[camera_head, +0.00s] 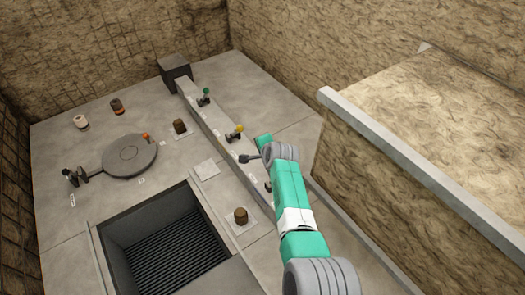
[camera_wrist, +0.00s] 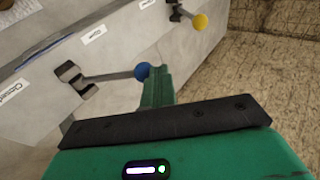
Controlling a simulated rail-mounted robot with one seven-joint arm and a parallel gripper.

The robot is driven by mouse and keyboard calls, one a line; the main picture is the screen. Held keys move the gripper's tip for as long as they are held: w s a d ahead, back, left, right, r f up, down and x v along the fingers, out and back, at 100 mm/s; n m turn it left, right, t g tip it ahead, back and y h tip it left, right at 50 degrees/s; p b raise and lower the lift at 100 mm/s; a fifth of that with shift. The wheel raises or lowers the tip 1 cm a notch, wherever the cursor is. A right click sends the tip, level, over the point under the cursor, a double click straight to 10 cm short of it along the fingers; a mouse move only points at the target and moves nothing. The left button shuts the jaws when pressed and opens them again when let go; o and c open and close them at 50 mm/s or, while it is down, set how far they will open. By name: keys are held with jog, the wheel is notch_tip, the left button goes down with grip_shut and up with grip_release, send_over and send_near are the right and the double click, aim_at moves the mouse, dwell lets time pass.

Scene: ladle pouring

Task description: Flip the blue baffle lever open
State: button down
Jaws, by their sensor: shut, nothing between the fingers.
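The blue baffle lever shows in the wrist view as a grey rod with a blue ball knob (camera_wrist: 142,71), on a dark bracket (camera_wrist: 70,76) fixed to the grey beam's side. The rod points right from the bracket. My gripper is green with a black bar and shows in the wrist view (camera_wrist: 158,72). Its fingers are shut and empty, right beside the blue knob; I cannot tell whether they touch. In the head view my gripper (camera_head: 264,141) is over the beam, near the yellow lever. My arm hides part of the beam there, and I cannot make out the blue knob.
A yellow-knobbed lever (camera_head: 239,128) and a green-knobbed lever (camera_head: 206,91) stand farther along the beam (camera_head: 215,125). A square pit (camera_head: 160,245) lies left of it. A high stone-topped wall (camera_head: 425,165) stands close on my arm's right.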

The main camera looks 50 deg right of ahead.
jog(key=s+a+r+p, duration=0.1)
jog(key=r+p, duration=0.4)
jog(key=r, duration=0.1)
jog(key=s+a+r+p, duration=0.2)
jog(key=r+p, duration=0.4)
jog(key=r, duration=0.1)
jog(key=shift+s+a, duration=0.25)
